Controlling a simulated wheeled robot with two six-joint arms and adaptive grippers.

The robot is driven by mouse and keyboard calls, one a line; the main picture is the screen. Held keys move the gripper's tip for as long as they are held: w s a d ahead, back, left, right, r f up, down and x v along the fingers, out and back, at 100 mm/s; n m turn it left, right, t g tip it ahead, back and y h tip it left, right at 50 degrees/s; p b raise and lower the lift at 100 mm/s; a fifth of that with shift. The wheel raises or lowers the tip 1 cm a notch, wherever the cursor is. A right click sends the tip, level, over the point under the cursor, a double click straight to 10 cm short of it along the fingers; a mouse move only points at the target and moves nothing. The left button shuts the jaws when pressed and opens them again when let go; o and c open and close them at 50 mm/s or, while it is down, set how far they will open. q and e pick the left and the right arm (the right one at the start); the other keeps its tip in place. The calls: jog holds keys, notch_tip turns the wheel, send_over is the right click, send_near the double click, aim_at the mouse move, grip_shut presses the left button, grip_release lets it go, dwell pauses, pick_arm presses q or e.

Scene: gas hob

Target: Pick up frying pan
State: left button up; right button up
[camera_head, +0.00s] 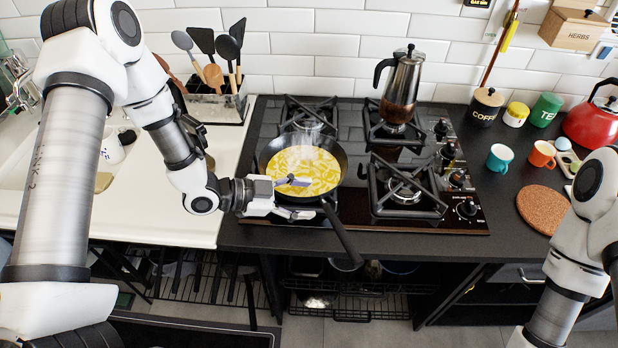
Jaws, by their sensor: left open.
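A black frying pan (341,229) with a yellow, egg-like filling stands on the left burners of the gas hob. Its handle points toward the front, past the counter edge. My left gripper (300,196) comes in from the left and is open, low over the pan's front left side. Its fingers cover part of the pan's rim, and I cannot tell whether they touch it. My right arm (575,250) shows at the right edge, but its gripper is out of view.
A moka pot (402,85) stands on the back right burner. Teal (499,157) and orange (541,154) mugs, a cork mat (543,208) and a red kettle (596,122) stand to the right. A utensil holder (215,103) is at back left. The front right burner is empty.

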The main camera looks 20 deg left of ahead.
pick_arm(q)
jog(key=shift+w+d+f, duration=0.15)
jog(key=shift+w+d, duration=0.1)
jog(key=shift+d, duration=0.35)
jog(key=shift+w+d+f, duration=0.1)
jog(key=shift+w+d, duration=0.15)
jog(key=shift+d, duration=0.45)
jog(key=shift+s, duration=0.1)
jog(key=shift+a, duration=0.3)
jog(key=shift+c, duration=0.9)
grip_shut()
jog(key=shift+d, duration=0.15)
jog(key=shift+r, duration=0.1)
